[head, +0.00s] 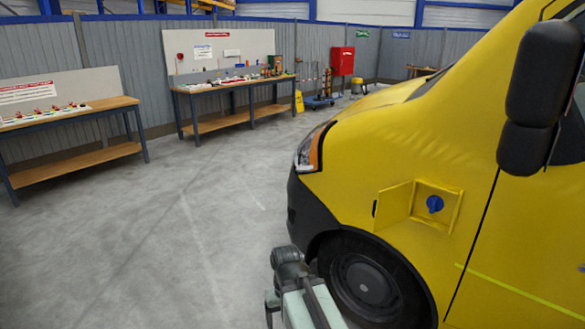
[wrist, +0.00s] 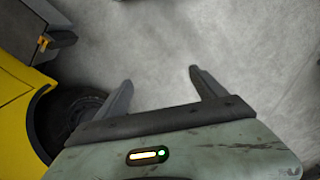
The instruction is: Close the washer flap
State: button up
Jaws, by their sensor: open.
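The washer flap (head: 394,205) is a small yellow door on the side of the yellow van, swung open to the left of its square recess (head: 453,213). A blue cap (head: 434,204) sits inside the recess. My arm shows low in the head view, below and left of the flap, and the fingertips are not clearly seen there. In the wrist view my gripper (wrist: 160,80) is open and empty, its two fingers apart over bare floor. At the left of the wrist view, a small orange part shows on the vehicle's dark and yellow body.
The van's front wheel (head: 365,283) is below the flap, and its black mirror (head: 535,90) juts out at upper right. Workbenches (head: 240,88) with small items stand along the back wall. The grey floor (head: 190,230) left of the van is clear.

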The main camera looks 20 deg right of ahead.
aim_at(391, 206)
jog(key=u, duration=1.6)
jog(key=i, duration=2.5)
jog(key=z, duration=4)
jog(key=i, duration=1.05)
jog(key=z, duration=0.05)
